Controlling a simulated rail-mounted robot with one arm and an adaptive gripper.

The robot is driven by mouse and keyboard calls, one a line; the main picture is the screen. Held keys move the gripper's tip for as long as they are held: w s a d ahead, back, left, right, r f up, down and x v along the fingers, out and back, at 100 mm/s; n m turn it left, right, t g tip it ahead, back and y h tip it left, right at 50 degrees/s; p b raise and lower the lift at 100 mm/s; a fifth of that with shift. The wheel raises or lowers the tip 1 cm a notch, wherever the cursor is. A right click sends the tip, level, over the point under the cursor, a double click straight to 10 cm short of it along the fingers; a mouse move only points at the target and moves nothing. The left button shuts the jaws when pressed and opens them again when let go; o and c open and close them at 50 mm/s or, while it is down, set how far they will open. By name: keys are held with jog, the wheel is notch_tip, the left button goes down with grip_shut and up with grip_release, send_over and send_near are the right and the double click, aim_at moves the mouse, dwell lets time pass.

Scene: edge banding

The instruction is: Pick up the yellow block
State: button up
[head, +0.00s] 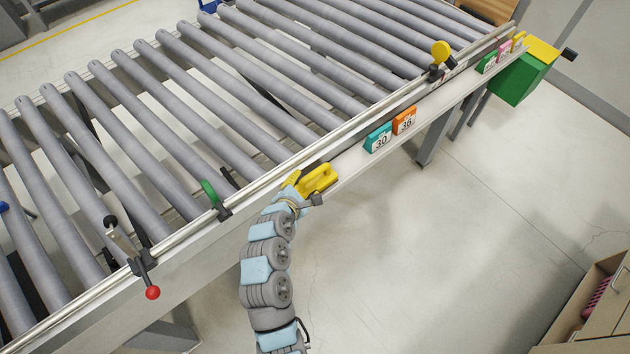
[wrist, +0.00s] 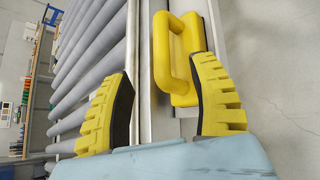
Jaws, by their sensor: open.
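A yellow block (head: 321,177) with a handle-like loop sits on the narrow ledge along the conveyor's near side. In the wrist view the yellow block (wrist: 178,88) is ahead of my fingers, nearer the right finger, which partly overlaps it. My gripper (head: 297,186) is beside its left end in the head view. In the wrist view my gripper (wrist: 162,70) has its two yellow ribbed fingers wide apart, with nothing clasped between them. Whether a finger touches the block I cannot tell.
A teal block (head: 378,138) marked 30 and an orange block (head: 404,121) marked 36 stand farther along the ledge. Several small coloured blocks stand near its far end by a green box (head: 520,80). The conveyor rail (head: 262,186) runs close beside my gripper.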

aim_at(314, 176)
jog(key=shift+x, duration=1.5)
jog(key=shift+d+x, duration=0.25)
jog(key=shift+x, duration=2.25)
grip_shut()
